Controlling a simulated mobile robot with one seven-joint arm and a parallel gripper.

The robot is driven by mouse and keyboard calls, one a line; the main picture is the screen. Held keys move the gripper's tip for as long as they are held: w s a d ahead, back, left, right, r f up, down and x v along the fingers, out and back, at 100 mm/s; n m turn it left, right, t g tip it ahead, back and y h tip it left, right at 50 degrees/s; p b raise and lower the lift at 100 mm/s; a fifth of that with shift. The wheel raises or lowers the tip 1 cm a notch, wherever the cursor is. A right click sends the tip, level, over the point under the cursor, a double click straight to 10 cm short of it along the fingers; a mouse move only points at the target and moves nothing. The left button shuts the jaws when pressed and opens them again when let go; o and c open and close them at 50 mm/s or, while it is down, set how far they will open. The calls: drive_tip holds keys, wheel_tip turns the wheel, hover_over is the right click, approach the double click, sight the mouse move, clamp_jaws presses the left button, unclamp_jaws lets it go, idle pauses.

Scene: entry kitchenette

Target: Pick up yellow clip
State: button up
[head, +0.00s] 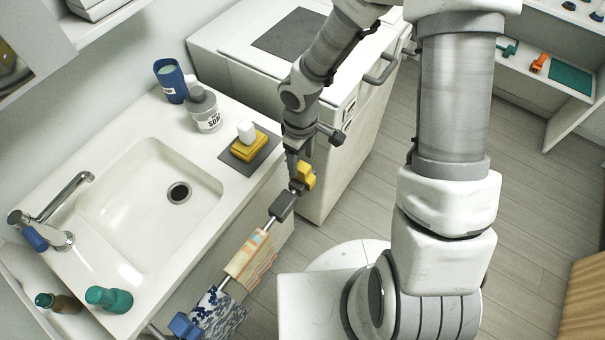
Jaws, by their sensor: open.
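The yellow clip (306,178) is at the upper right end of a thin metal rail in front of the counter. My gripper (293,173) comes down from above, with its dark fingers right beside the clip, at its left in the picture. The gripper is open. The fingers partly hide the clip, and I cannot tell whether they touch it or stand around it.
A dark grey clip (283,206), towels (251,258) and a blue clip (184,325) are further down the rail. A yellow soap dish (249,149) with white soap sits on the counter. A white cabinet (345,150) stands close at the right.

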sight(302, 166)
wheel_tip(302, 166, down, 5)
drive_tip(key=shift+d+f+b, duration=0.1)
drive_tip(key=shift+d+b, duration=0.05)
drive_tip(key=shift+b, duration=0.55)
drive_tip(key=shift+c, duration=0.3)
clamp_jaws()
